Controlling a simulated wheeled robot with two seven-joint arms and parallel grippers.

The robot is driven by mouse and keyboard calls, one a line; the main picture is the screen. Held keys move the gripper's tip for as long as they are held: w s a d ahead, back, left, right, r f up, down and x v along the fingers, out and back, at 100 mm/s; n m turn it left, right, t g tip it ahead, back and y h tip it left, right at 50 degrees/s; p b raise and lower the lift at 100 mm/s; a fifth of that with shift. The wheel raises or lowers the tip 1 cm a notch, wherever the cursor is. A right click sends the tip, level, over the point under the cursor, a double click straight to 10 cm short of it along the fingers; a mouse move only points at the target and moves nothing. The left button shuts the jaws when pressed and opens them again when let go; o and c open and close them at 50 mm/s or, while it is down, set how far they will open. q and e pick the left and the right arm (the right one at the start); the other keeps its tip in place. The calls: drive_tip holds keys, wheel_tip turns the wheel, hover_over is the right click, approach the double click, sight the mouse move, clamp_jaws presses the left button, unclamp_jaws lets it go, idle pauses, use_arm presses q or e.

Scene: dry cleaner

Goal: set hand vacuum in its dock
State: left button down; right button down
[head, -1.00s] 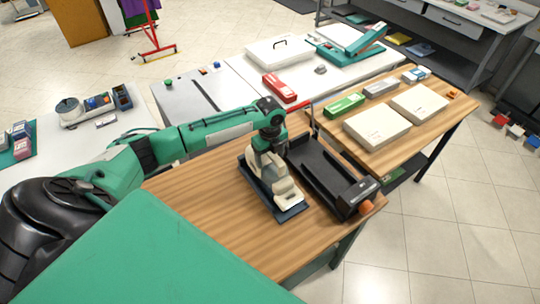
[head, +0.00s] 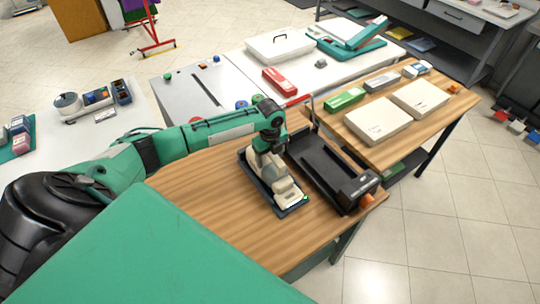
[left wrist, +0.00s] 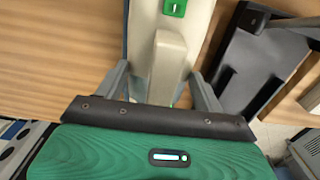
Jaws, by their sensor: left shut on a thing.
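My left gripper (head: 267,150) comes from above and is shut on the vacuum. In the left wrist view the vacuum (left wrist: 169,68) sits between the two grey fingers (left wrist: 160,90). A long black open tray (head: 322,172) with an orange knob lies just right of it. I cannot tell which tray is the dock. My right gripper is not in view.
The wooden table (head: 205,190) is bare at left and in front. Behind the black tray are cream boxes (head: 378,120), a green box (head: 345,98) and a thin upright post (head: 312,108). A red box (head: 280,81) stands on the white table behind.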

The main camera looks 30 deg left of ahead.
use_arm(q)
drive_tip(key=shift+f, duration=0.15)
drive_tip(key=shift+c, duration=1.2)
unclamp_jaws()
drive_tip(key=shift+o, duration=0.6)
drive_tip(key=shift+f, duration=0.1)
wheel_tip(320, 180, up, 14)
drive_tip(key=b, duration=0.3)
drive_tip(key=shift+b, duration=0.35)
